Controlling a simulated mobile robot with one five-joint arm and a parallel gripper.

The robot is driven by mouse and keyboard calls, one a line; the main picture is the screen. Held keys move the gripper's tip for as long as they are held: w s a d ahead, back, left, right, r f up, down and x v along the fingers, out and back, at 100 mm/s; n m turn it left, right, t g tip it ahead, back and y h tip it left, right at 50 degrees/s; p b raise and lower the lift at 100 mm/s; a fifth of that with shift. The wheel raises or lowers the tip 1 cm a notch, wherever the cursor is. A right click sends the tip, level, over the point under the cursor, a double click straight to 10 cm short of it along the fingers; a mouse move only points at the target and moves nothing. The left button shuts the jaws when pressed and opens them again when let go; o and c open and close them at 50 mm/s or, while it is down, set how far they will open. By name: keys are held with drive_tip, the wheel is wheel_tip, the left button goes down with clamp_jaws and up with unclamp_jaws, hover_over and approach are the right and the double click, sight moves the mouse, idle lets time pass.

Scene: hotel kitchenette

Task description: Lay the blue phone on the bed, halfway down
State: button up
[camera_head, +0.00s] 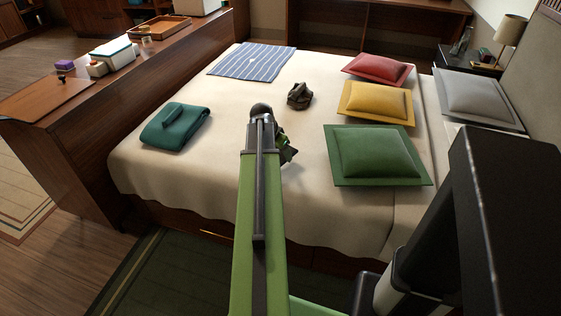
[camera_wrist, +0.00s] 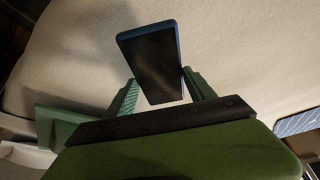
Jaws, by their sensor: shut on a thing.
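The phone (camera_wrist: 150,58), dark-faced with a blue edge, is held between the green fingers of my gripper (camera_wrist: 160,79) in the wrist view. My gripper (camera_head: 287,150) is shut on it, over the middle of the near part of the bed (camera_head: 205,178). In the head view my arm hides the phone. The cream bed cover fills the background in the wrist view. I cannot tell whether the phone touches the cover.
A folded teal cloth (camera_head: 175,127) lies left on the bed, a striped cloth (camera_head: 252,62) at the far side, and a dark crumpled thing (camera_head: 299,96) near the middle. Red (camera_head: 379,68), yellow (camera_head: 376,101) and green (camera_head: 376,154) cushions lie right. Cover around my gripper is bare.

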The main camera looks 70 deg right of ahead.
drive_tip(key=shift+f+b, duration=1.7)
drive_tip(key=shift+f, duration=0.35)
drive_tip(key=o, duration=1.6)
drive_tip(key=shift+r, duration=0.1)
drive_tip(key=shift+r+p, duration=0.3)
drive_tip(key=shift+p, duration=0.1)
drive_tip(key=p+v, duration=1.1)
drive_tip(key=v, duration=0.1)
drive_tip(key=shift+d, duration=0.1)
drive_tip(key=shift+f, duration=0.1)
drive_tip(key=shift+w, duration=0.15)
